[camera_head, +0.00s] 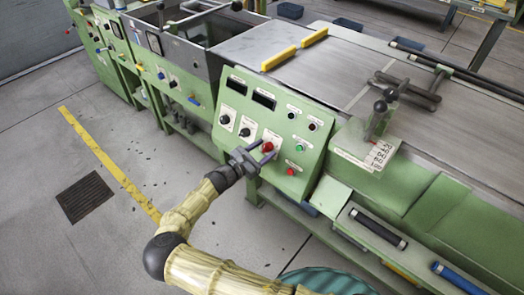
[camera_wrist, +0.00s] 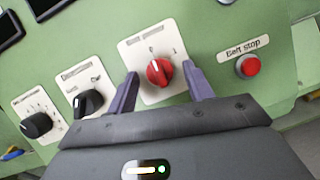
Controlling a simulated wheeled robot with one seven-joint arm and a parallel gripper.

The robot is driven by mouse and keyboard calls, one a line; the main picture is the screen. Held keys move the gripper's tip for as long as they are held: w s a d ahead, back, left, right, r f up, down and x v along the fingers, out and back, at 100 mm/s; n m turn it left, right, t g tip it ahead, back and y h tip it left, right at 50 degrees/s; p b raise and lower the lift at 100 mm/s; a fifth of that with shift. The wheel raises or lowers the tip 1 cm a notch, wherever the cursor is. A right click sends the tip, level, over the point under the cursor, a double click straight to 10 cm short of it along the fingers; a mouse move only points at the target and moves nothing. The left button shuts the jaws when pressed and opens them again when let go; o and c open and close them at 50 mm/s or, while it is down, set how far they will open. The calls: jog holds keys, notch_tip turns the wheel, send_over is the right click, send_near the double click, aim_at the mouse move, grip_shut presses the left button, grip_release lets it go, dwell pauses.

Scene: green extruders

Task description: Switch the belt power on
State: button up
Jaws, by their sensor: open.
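A red rotary knob (camera_wrist: 159,72) sits on a white plate marked 0 and 1, on the green control panel (camera_head: 240,95). In the wrist view its pointer ridge lies near the 0 mark. My gripper (camera_wrist: 160,85) is open, with one finger on each side of the knob and a visible gap to both. In the head view my gripper (camera_head: 259,155) is at the panel front, partly over the red knob (camera_head: 268,147). A red button labelled "Belt stop" (camera_wrist: 248,66) is right of the knob.
Two black knobs (camera_wrist: 88,103) (camera_wrist: 36,125) are left of the red knob. A green button (camera_head: 299,147) and a lower red button (camera_head: 291,172) are on the panel's right side. A lever (camera_head: 379,110) stands farther right. Floor left of the machine is mostly clear.

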jog(key=c, duration=1)
jog(key=shift+o, duration=0.2)
jog(key=shift+a+m+g+b, duration=0.1)
jog(key=shift+m+g+b, duration=0.2)
jog(key=shift+m, duration=0.3)
jog(key=shift+w+m+g+h+b, duration=0.1)
jog(key=shift+m+g+h+b, duration=0.3)
jog(key=shift+m, duration=0.8)
jog(key=m+g, duration=0.1)
jog(key=m, duration=0.1)
jog(key=m+b, duration=0.1)
jog(key=m, duration=0.1)
jog(key=shift+w+a+r+g, duration=0.1)
jog(key=shift+g, duration=0.3)
jog(key=m, duration=0.2)
jog(key=m+g+b, duration=0.1)
jog(key=m, duration=0.1)
jog(key=m+g, duration=0.1)
jog(key=m, duration=0.1)
jog(key=shift+w+r+y, duration=0.1)
jog(key=shift+r+y, duration=0.15)
jog(key=shift+y, duration=0.05)
jog(key=shift+m, duration=0.3)
